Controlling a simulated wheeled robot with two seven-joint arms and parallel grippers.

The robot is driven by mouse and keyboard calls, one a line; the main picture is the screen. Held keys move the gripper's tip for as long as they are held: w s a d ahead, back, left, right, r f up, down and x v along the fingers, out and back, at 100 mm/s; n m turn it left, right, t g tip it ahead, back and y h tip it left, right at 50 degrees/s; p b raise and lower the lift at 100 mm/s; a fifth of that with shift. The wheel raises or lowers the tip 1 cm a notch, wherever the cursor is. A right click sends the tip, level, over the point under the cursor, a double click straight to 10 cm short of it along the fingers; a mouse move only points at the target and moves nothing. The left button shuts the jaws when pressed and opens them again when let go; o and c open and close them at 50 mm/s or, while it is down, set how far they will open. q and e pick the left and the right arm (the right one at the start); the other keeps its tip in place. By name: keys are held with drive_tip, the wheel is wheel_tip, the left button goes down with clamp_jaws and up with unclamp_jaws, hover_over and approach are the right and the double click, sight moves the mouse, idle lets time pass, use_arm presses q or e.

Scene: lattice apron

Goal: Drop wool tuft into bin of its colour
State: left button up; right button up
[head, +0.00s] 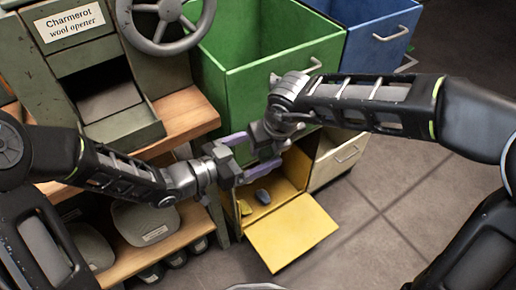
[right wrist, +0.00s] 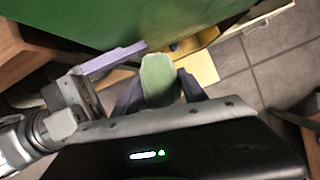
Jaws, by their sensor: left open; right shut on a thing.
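A pale green wool tuft (right wrist: 160,80) stands between the purple fingers of my right gripper (right wrist: 160,92) in the right wrist view. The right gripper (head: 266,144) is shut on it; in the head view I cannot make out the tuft. My left gripper (head: 252,152) is open, close beside the right one, and one of its purple fingers shows left of the tuft in the right wrist view. The green bin (head: 270,84) is open at the top, just behind both grippers. The blue bin (head: 378,38) is at the back right. The yellow bin (head: 292,238) is low, its flap down.
A yellow piece (head: 244,207) and a dark blue-grey piece (head: 263,196) lie in the yellow bin. A cream drawer (head: 338,162) is right of it. The wool opener (head: 95,60) with a handwheel (head: 166,22) and a wooden shelf (head: 188,112) are left. Floor at right is clear.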

use_arm(q)
drive_tip(key=c, duration=1)
drive_tip(key=shift+c, duration=0.3)
use_arm(e)
drive_tip(key=o, duration=1.4)
drive_tip(key=v, duration=1.2)
